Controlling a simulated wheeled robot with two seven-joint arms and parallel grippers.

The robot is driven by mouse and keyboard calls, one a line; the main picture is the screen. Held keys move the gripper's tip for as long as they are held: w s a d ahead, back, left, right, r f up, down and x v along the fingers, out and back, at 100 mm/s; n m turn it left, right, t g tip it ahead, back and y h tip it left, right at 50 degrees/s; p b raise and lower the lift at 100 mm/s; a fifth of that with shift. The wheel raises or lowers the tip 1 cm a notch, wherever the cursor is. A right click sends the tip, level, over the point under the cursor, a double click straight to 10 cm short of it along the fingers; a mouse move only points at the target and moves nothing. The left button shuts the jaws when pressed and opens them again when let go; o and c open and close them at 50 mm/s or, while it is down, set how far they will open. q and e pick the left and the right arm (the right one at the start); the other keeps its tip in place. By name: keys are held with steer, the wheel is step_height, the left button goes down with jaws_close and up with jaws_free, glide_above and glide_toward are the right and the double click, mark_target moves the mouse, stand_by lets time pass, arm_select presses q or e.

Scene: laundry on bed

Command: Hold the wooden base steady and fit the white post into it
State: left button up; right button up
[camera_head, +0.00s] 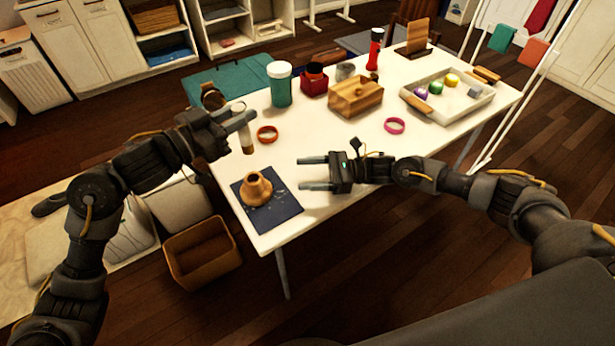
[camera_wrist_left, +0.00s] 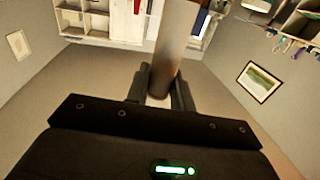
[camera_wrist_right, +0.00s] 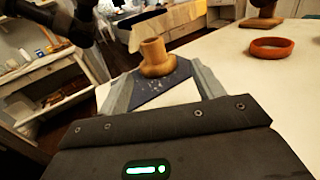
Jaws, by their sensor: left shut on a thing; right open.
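The wooden base (camera_head: 257,193), a round tan piece with a raised hollow neck, stands upright on a dark blue mat (camera_head: 283,209) at the table's near left corner. It also shows between the fingers in the right wrist view (camera_wrist_right: 155,60). My left gripper (camera_head: 240,120) is shut on the white post (camera_head: 247,140), which has a brownish lower end. The post is held roughly upright, behind the base and apart from it. It also shows in the left wrist view (camera_wrist_left: 176,38). My right gripper (camera_head: 302,174) is open and empty, to the right of the base, pointing towards it without touching.
An orange-red ring (camera_head: 267,134) lies near the post, and a pink ring (camera_head: 394,126) lies farther right. A green jar (camera_head: 281,90), a wooden box (camera_head: 355,97) and a tray (camera_head: 462,115) with coloured balls stand behind. A brown bin (camera_head: 202,254) is on the floor left.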

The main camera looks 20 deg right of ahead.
mark_target(261, 182)
steer(key=shift+s+a+f+n+g, duration=0.2)
steer(key=shift+s+a+n+g, duration=0.1)
steer(key=shift+s+n, duration=0.15)
steer(key=a, duration=0.4)
steer(key=w+a, duration=0.1)
steer(key=a, duration=0.6)
steer(key=shift+w+a, duration=0.35)
steer(key=shift+w, duration=0.05)
steer(key=c, duration=1.1)
